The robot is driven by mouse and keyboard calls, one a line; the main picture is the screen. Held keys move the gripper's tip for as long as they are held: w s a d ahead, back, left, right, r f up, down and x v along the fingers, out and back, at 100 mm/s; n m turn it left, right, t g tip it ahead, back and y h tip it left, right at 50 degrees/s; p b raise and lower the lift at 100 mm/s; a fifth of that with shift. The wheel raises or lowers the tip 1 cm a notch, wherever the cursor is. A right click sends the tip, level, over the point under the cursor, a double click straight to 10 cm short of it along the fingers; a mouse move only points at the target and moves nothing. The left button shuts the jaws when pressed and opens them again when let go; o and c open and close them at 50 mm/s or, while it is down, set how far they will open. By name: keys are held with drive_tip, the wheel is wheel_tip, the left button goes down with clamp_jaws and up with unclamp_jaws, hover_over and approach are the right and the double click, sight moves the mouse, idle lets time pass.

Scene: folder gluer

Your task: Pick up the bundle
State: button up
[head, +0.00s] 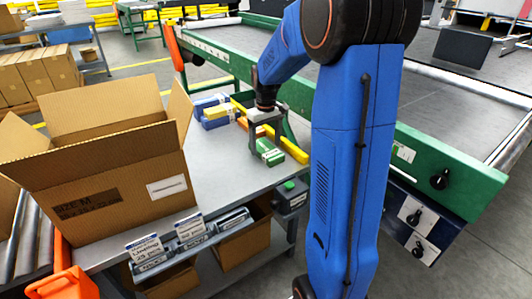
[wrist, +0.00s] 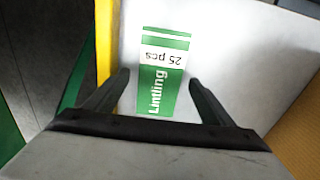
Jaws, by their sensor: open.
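The bundle (head: 269,152) is a green and white pack lying on the grey table, next to a yellow rail. My gripper (head: 265,139) is above the bundle, pointing down. In the wrist view my gripper (wrist: 160,79) is open, with one finger on each side of the bundle and a visible gap to each. The near end of the bundle is hidden by the gripper body.
Blue and white bundles (head: 212,108) lie farther back on the table. The yellow rail (head: 293,150) runs beside the green bundle. A large open carton (head: 115,205) stands at the left of the table (head: 225,175). Labelled bins (head: 190,230) line the front edge. A green-framed conveyor (head: 440,165) is behind.

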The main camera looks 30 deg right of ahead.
drive_tip(key=shift+f, duration=0.8)
drive_tip(key=c, duration=1.3)
drive_tip(key=shift+o, duration=0.2)
drive_tip(key=shift+r, duration=0.1)
